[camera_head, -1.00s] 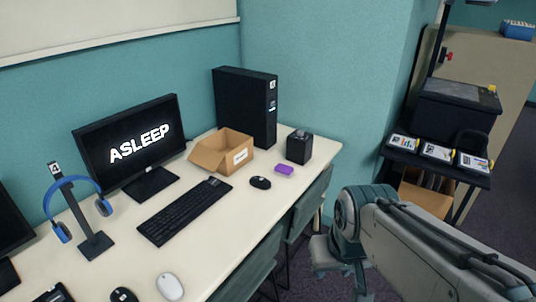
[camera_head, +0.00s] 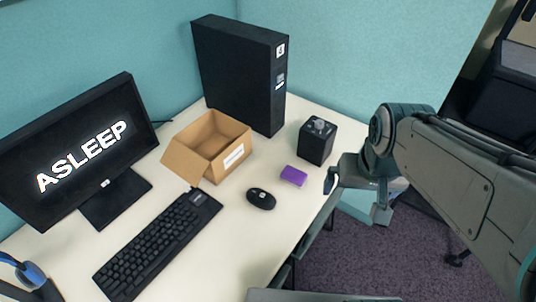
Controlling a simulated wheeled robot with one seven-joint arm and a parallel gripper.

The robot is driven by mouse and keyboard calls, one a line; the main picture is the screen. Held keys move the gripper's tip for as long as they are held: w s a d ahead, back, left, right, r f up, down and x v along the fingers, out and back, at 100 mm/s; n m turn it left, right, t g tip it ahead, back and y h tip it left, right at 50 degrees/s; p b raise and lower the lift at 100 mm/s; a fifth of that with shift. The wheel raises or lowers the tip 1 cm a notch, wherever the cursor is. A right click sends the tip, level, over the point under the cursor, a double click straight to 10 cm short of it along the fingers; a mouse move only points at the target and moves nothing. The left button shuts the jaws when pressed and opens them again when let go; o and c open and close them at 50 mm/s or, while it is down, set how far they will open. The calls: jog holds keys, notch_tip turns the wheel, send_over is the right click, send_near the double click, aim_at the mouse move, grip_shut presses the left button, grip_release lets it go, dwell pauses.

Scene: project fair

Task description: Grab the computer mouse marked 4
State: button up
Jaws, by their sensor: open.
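A black computer mouse (camera_head: 261,198) lies on the white desk, right of the keyboard, with a small pale label on top that is too small to read. The black tower (camera_head: 240,75) behind it bears a label that looks like a 4. My gripper (camera_head: 355,196) is at the right, just past the desk's edge, to the right of the mouse and apart from it. It is open, with nothing seen between its fingers.
A purple block (camera_head: 293,176) lies close to the mouse. A black box (camera_head: 317,140) stands behind it. An open cardboard box (camera_head: 213,146), a keyboard (camera_head: 158,243) and a monitor (camera_head: 80,150) reading ASLEEP fill the left. A chair (camera_head: 310,295) sits at the desk's front edge.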

jog(key=w+a+f+m+g, duration=0.1)
jog(key=w+a+f, duration=0.3)
jog(key=w+a, duration=0.45)
jog(key=m+b, duration=0.1)
jog(key=m, duration=0.1)
send_near(260, 195)
jog(key=shift+h, duration=0.3)
jog(key=f, duration=0.2)
jog(key=w+f, duration=0.1)
jog(key=f, duration=0.1)
jog(key=shift+a, duration=0.15)
jog(key=shift+w+d+f+p, duration=0.1)
jog(key=shift+w+f+p, duration=0.1)
jog(key=shift+f, duration=0.8)
jog(key=shift+w+d+f+p, duration=0.1)
jog(key=shift+f+p, duration=0.15)
jog(key=shift+f, duration=0.8)
jog(key=shift+w+f+p, duration=0.1)
jog(key=shift+f+p, duration=0.1)
jog(key=shift+f, duration=0.8)
jog(key=c, duration=0.6)
